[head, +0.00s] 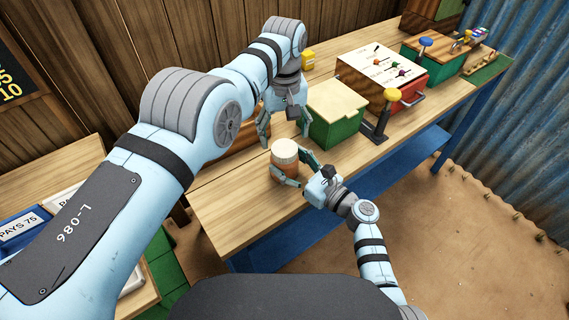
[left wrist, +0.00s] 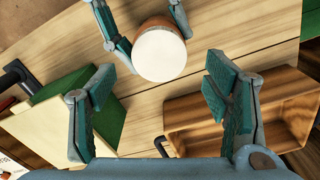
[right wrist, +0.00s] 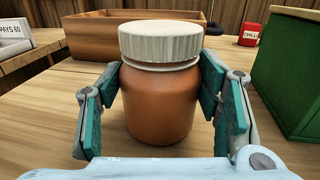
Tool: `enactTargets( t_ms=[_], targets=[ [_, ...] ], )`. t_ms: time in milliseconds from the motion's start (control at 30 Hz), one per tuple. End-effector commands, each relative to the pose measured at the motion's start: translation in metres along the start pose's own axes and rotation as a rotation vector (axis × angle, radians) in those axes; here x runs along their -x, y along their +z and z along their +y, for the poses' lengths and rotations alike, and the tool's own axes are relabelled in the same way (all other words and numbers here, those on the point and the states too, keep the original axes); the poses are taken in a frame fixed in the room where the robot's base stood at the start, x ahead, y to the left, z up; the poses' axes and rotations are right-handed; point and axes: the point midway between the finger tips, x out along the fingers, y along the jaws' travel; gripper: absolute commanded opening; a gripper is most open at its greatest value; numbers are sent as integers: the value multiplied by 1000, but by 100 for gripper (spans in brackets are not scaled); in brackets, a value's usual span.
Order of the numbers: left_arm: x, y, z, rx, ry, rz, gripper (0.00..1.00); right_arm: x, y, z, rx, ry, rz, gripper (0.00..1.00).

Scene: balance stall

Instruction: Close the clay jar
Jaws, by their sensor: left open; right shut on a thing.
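The clay jar (head: 284,172) stands upright on the wooden table, an orange-brown body with a cream ribbed lid (head: 285,151) on its mouth. In the right wrist view the lid (right wrist: 161,40) looks level, and a pale neck ring shows just under its skirt. My right gripper (right wrist: 161,100) is shut around the jar body (right wrist: 160,105), one finger on each side, below the lid. My left gripper (head: 284,128) is open and empty, pointing down above the table behind the jar. In the left wrist view the lid top (left wrist: 160,55) lies beyond its fingertips.
A green box with a cream top (head: 333,110) stands right of my left gripper. An open wooden tray (left wrist: 245,105) lies behind the jar. A yellow-knobbed lever (head: 382,112) and a cream-topped panel box (head: 382,72) stand further right. The table's front edge is near the jar.

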Motion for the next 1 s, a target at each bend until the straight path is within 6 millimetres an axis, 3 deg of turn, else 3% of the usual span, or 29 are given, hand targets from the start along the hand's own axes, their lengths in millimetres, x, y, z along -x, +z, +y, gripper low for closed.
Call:
enactTargets(
  t_ms=[67, 300, 567, 767, 1000],
  targets=[
    [-4, -1, 5, 4, 15, 3, 69, 1, -3, 1, -2, 0, 6, 0],
    [37, -2, 2, 357, 12, 12, 69, 1, -3, 1, -2, 0, 6, 0],
    [36, 0, 0, 390, 1, 3, 69, 1, -3, 1, -2, 0, 6, 0],
    [25, 0, 0, 390, 1, 1, 69, 1, -3, 1, -2, 0, 6, 0],
    [-14, 0, 0, 389, 0, 0, 69, 1, -3, 1, -2, 0, 6, 0]
  ],
)
